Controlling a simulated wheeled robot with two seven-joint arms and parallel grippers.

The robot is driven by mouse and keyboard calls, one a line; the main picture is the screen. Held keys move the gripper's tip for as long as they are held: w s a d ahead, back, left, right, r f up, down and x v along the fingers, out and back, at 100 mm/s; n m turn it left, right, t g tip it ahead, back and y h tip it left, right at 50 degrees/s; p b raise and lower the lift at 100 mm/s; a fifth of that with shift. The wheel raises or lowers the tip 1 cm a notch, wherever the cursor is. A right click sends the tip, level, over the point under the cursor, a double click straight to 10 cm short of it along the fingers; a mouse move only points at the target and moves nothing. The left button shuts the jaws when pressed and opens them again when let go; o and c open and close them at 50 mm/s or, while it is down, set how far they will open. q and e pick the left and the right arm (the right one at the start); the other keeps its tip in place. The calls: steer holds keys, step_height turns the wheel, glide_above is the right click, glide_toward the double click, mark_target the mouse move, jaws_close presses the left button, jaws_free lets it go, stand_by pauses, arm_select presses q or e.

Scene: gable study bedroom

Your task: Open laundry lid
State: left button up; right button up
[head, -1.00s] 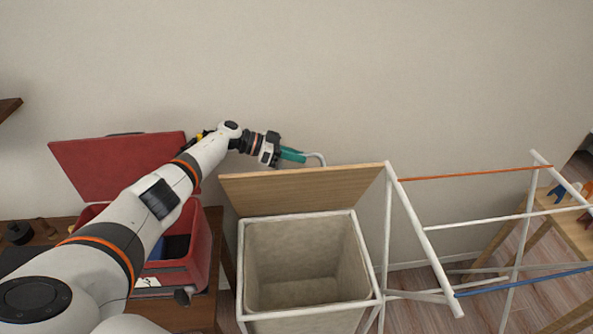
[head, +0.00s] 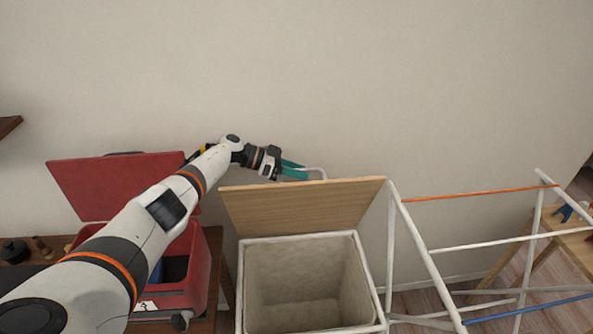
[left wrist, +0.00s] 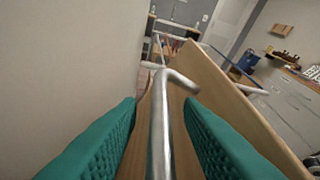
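The laundry basket (head: 241,290) is a pale box with a white rim, its mouth uncovered. Its wooden lid (head: 300,205) stands raised at the back of the mouth, near the wall; it also shows in the left wrist view (left wrist: 222,95). My left gripper (head: 297,171) is behind the lid's top edge. Its teal fingers are apart, with a grey metal bar (left wrist: 161,130) running between them and a gap on each side. The bar bends toward the lid at its far end, like a handle. My right gripper is out of view.
A red box (head: 200,270) with its lid (head: 110,185) up stands on a dark wooden table to the left, under my arm. A white drying rack (head: 420,245) stands close on the right. The wall is right behind the lid.

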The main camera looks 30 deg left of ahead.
arm_select(q)
step_height(320, 180, up, 10)
stand_by(0.6)
stand_by(0.4)
